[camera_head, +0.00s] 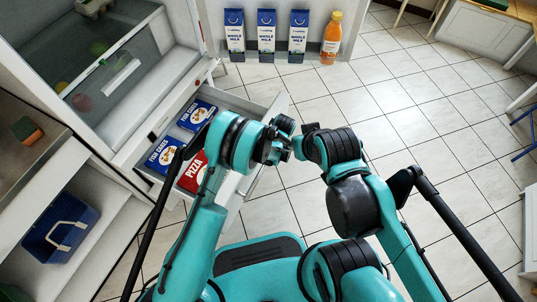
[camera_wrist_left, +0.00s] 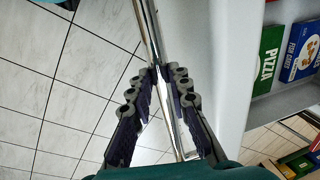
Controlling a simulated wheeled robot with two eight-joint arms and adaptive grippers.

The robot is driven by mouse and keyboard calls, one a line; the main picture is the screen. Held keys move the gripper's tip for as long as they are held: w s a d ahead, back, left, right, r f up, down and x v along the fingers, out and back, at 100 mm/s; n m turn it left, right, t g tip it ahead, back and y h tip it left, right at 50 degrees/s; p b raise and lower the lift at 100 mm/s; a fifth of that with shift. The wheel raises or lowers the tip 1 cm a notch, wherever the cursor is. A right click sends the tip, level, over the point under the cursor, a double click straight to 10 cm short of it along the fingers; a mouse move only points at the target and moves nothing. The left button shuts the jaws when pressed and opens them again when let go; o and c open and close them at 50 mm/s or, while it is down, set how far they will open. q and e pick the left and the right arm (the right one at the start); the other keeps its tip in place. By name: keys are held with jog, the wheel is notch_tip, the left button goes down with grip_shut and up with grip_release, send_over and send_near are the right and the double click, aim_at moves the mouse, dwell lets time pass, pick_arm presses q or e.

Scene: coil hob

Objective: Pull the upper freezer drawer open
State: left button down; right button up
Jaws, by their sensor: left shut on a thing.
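The upper freezer drawer (camera_head: 276,108) is pulled out from the white fridge-freezer, with its inside showing. In it lie blue fish cakes boxes (camera_head: 197,115) and a red pizza box (camera_head: 193,172). My left gripper (camera_head: 279,147) is at the drawer's front. In the left wrist view, my left gripper (camera_wrist_left: 161,80) has its two fingers on either side of the shiny metal handle bar (camera_wrist_left: 149,35), beside the white drawer front (camera_wrist_left: 218,60). My right gripper (camera_head: 300,142) is close beside the left one; its fingers are not clear.
Above the drawer is the fridge compartment with a clear bin (camera_head: 112,75). Milk cartons (camera_head: 267,35) and an orange juice bottle (camera_head: 331,38) stand at the back. A blue crate (camera_head: 62,228) is on a low shelf at left. Tiled floor (camera_head: 420,110) is clear to the right.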

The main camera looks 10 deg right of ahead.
pick_arm(q)
jog(key=c, duration=1.4)
grip_release()
